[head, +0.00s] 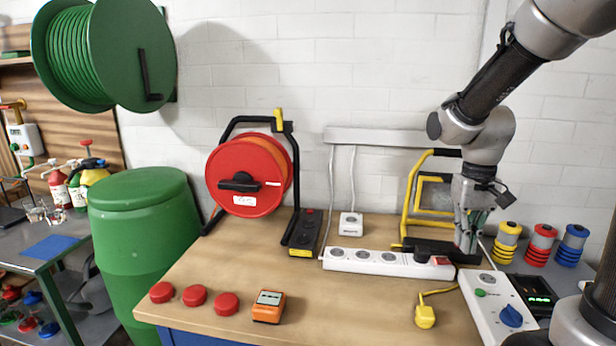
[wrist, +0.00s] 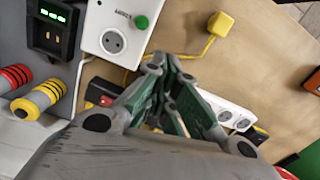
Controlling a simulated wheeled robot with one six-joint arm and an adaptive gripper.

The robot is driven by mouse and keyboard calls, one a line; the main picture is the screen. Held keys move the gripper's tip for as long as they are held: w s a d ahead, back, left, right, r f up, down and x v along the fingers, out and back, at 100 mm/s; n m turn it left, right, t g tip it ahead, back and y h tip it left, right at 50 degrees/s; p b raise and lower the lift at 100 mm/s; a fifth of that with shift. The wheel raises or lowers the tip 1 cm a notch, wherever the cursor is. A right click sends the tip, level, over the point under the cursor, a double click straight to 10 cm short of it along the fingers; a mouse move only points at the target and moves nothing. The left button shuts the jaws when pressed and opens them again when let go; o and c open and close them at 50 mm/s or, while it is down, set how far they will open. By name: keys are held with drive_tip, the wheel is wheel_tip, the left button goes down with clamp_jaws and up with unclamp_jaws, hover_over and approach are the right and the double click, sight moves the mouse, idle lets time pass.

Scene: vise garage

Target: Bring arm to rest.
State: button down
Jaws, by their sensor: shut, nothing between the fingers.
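My arm reaches down from the upper right in the head view. My gripper (head: 467,245) points downward at the right part of the wooden workbench (head: 330,290), just beside the right end of a white power strip (head: 375,262). Whether its fingertips touch anything there cannot be told. In the wrist view my gripper (wrist: 168,65) shows its green-grey fingers together with nothing between them. The power strip (wrist: 222,110) lies partly hidden behind the fingers. A red switch (wrist: 100,92) shows to the left of the fingers.
A white socket box (head: 492,305) with a blue knob stands right of my gripper. A yellow plug (head: 425,316) lies in front. A yellow-framed stand (head: 420,205) is behind. Yellow, red and blue spools (head: 540,245) stand at right. The bench's front middle is clear.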

drive_tip(key=s+d+r+t, duration=0.1)
drive_tip(key=s+r+t, duration=0.4)
drive_tip(key=s+r, duration=0.5)
drive_tip(key=s, duration=0.3)
drive_tip(key=shift+s+r+n, duration=0.2)
drive_tip(key=shift+n, duration=0.1)
